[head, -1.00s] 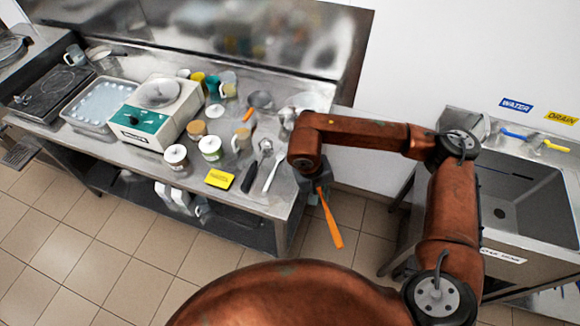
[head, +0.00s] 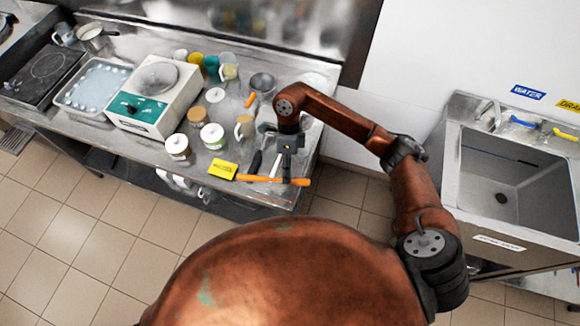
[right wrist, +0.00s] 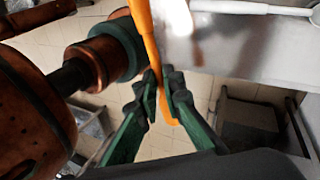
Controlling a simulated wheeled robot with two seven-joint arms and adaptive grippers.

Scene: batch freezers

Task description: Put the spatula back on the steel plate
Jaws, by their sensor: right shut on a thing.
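The orange spatula (head: 298,182) is in my right gripper (head: 288,172). In the head view it lies nearly level across the picture, over the front right edge of the steel bench. In the right wrist view the spatula (right wrist: 147,35) runs up from between the two green-backed fingers (right wrist: 165,97), which are shut on it, and passes beside the edge of a steel surface (right wrist: 228,50). I cannot tell a separate steel plate from the bench top (head: 308,128); the arm hides part of that area. My left gripper is out of view.
A black-handled tool (head: 254,163) and a white utensil (head: 275,166) lie close to my right gripper. A sink (head: 510,180) is at the right.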

